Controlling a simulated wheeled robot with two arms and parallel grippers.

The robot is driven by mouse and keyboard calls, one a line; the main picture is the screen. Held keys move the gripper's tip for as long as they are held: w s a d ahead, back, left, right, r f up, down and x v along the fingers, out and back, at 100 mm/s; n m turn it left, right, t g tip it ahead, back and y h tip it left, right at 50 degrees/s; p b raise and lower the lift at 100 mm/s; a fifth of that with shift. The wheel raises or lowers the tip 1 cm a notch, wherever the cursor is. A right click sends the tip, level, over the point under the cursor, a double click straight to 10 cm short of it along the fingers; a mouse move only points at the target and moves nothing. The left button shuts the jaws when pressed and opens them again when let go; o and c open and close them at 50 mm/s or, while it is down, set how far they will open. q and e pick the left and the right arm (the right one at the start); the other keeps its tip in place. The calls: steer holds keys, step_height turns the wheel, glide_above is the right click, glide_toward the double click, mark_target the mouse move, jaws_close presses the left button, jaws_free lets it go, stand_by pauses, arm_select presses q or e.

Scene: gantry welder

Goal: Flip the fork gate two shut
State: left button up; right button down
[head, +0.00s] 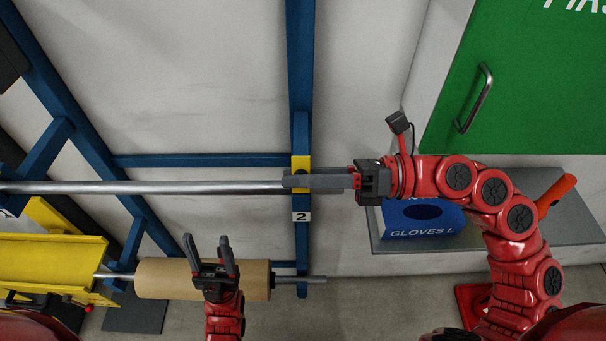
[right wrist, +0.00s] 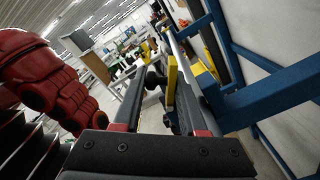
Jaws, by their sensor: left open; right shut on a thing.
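Fork gate two is the yellow piece (head: 301,163) on the blue upright (head: 302,120), just above the tag "2" (head: 301,216). A steel bar (head: 160,187) runs in from the left and ends at the gate. My right gripper (head: 290,181) reaches in from the right and is shut on the gate, covering its middle. In the right wrist view the yellow gate (right wrist: 171,78) stands between the two fingers (right wrist: 163,95). The fingers hide how far the gate is turned. My left gripper (head: 208,243) is open and empty, lower down, in front of a brown roll.
The brown roll (head: 155,279) sits on a lower shaft beside a yellow trough (head: 50,262). At right, a blue "GLOVES L" box (head: 424,222) stands on a grey shelf (head: 480,248) below a green cabinet (head: 535,80).

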steer(key=m, duration=0.2)
steer(key=shift+w+m+p, duration=0.3)
steer(key=shift+m+p, duration=0.1)
steer(key=shift+w+m+p, duration=0.15)
steer(key=shift+m+p, duration=0.35)
steer(key=shift+m, duration=0.3)
steer(key=m+p, duration=0.2)
steer(key=m, duration=0.1)
steer(key=shift+w+m, duration=0.3)
steer(key=shift+w, duration=0.1)
steer(key=shift+w+f+m+p, duration=0.2)
steer(key=shift+m+p, duration=0.8)
steer(key=shift+m, duration=0.1)
steer(key=c, duration=0.7)
jaws_free()
steer(key=shift+o, duration=0.3)
steer(key=shift+f, duration=0.3)
